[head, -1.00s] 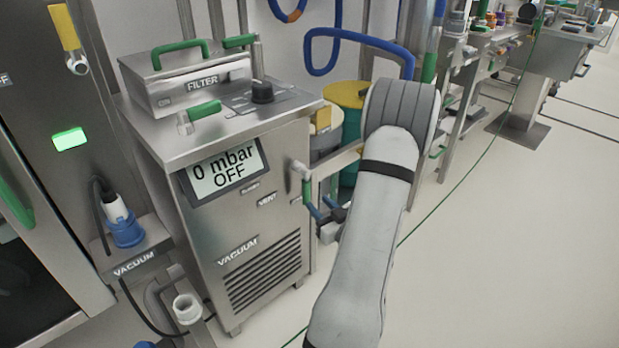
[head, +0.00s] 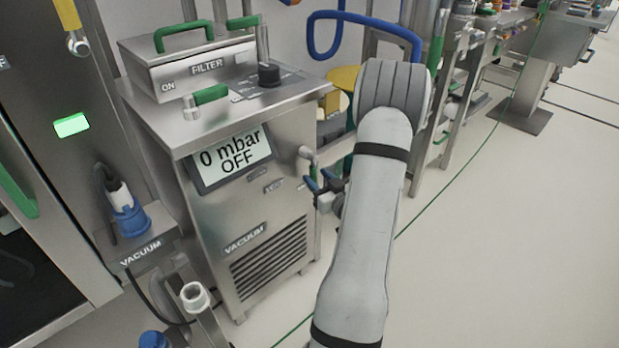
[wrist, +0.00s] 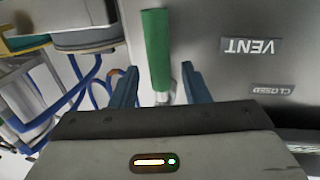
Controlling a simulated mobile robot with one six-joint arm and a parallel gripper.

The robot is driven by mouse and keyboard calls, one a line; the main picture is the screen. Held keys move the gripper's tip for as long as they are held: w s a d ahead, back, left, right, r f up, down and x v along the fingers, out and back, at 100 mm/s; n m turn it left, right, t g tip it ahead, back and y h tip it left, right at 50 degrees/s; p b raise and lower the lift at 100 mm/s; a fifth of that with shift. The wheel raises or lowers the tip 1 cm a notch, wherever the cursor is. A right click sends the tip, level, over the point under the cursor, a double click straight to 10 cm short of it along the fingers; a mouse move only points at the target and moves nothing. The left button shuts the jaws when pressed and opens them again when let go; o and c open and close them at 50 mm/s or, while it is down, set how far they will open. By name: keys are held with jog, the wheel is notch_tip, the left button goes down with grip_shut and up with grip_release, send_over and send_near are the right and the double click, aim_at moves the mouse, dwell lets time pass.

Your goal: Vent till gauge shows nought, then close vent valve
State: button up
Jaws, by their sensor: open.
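The gauge display (head: 231,159) on the front of the steel vacuum unit reads "0 mbar OFF". The vent valve (head: 306,153) is at the right of that front, beside the VENT label. Its green lever (wrist: 156,48) shows in the wrist view, with a metal stem (wrist: 162,97) at its lower end. My gripper (head: 319,181) is open at the valve in the head view and hides part of the lever. In the wrist view its two blue fingers (wrist: 160,70) stand on either side of the lever's line, with gaps showing. A CLOSED label (wrist: 272,89) sits near the VENT label (wrist: 252,46).
A filter box (head: 190,66) with green handles and a black knob (head: 269,74) are on top of the unit. A blue hose (head: 365,22) loops behind. A vacuum plug (head: 129,217) is at the left. The floor at the right is open, crossed by a green cable.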

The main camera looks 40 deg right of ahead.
jog(key=shift+w+d, duration=0.15)
jog(key=shift+w, duration=1.25)
jog(key=shift+c, duration=0.4)
grip_shut()
